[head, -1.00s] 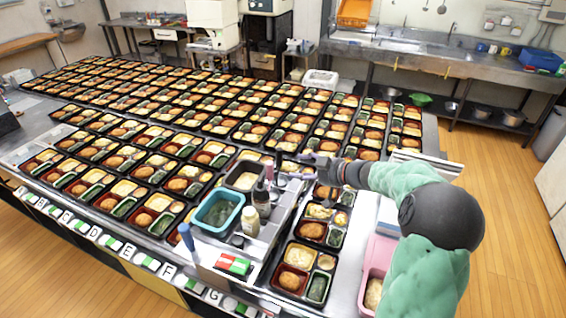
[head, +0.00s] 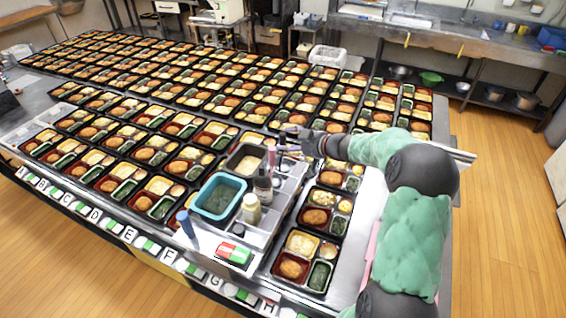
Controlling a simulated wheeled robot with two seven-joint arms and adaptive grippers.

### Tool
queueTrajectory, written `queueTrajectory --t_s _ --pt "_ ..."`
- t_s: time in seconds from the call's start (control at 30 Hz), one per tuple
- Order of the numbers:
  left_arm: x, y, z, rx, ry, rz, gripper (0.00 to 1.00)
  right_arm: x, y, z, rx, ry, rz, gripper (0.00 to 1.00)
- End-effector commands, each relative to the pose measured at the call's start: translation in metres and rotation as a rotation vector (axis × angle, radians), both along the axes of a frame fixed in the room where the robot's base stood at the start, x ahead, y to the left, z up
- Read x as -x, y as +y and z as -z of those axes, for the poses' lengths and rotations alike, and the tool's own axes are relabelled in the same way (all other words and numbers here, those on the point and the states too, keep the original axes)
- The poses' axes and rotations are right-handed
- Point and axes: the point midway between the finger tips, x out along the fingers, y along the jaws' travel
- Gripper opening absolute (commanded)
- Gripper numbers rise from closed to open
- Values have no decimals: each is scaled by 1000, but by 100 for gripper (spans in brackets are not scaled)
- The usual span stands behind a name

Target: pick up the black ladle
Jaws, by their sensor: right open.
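My right gripper (head: 288,143) reaches in from the right, over the back end of a pale grey caddy (head: 291,194). Its fingers are open and small in view, with nothing clearly held. Thin dark and pinkish upright shapes stand close to the fingers. I cannot tell whether one of them is the black ladle's handle, or whether the fingers touch it. No ladle bowl can be made out. My left gripper is not in view.
The caddy area holds a teal tub (head: 201,197), a dark tub (head: 231,163), a dark bottle (head: 263,189) and a yellowish bottle (head: 251,209). A blue-handled tool (head: 186,226) stands in front. Filled bento trays (head: 308,262) crowd the table. The wooden floor at right is clear.

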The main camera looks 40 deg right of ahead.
Motion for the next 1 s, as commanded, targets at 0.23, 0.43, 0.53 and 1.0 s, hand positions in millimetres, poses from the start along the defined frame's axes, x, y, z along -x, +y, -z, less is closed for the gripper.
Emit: queueTrajectory --t_s 0.23,0.43,0.53,1.0 --pt "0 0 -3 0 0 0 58 -25 7 11 0 0 -2 62" --pt "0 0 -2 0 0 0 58 -27 7 12 0 0 -1 62" --pt "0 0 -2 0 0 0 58 -27 7 12 0 0 -1 54" --pt "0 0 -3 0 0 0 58 -27 7 11 0 0 -1 0"
